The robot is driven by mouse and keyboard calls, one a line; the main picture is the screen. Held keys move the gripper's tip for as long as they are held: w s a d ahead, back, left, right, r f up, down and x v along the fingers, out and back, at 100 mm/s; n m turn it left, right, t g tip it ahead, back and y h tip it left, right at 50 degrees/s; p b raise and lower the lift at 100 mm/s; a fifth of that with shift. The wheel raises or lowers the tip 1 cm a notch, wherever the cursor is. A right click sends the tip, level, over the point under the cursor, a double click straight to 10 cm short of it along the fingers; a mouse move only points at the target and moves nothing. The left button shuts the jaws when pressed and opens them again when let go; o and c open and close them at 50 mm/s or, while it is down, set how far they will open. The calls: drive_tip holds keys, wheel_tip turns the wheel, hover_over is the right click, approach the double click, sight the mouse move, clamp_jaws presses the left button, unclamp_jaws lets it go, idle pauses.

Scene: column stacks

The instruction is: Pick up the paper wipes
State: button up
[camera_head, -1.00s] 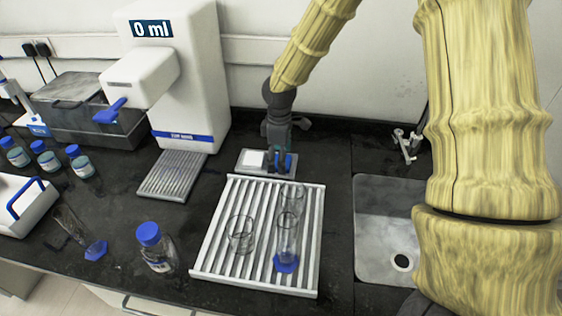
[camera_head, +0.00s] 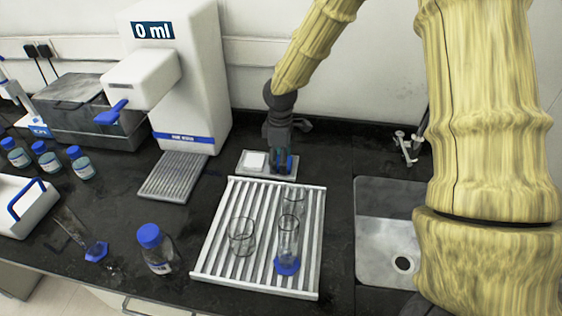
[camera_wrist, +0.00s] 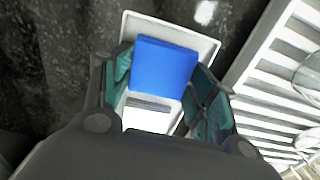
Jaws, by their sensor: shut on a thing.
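The paper wipes appear to be the flat blue block (camera_wrist: 165,65) in the wrist view, lying between my two fingers. In the head view only a small blue part (camera_head: 290,161) shows beside the fingers. My gripper (camera_head: 282,164) is shut on the block, pointing down at the right end of a small pale tray (camera_head: 245,169). In the wrist view the teal finger pads of my gripper (camera_wrist: 163,84) flank the block on both sides. I cannot tell whether the block is clear of the tray.
A white square (camera_head: 255,160) sits on the tray's left part. A white slatted rack (camera_head: 210,245) with glassware stands just in front. A sink (camera_head: 375,235) is at right, a white dispenser (camera_head: 195,90) at left, and a blue-capped bottle (camera_head: 155,250) in front.

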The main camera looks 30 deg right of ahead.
wheel_tip(320, 180, up, 10)
drive_tip(key=b, duration=0.1)
drive_tip(key=shift+f+b, duration=0.15)
drive_tip(key=shift+b, duration=0.15)
drive_tip(key=shift+o, duration=0.4)
drive_tip(key=c, duration=0.3)
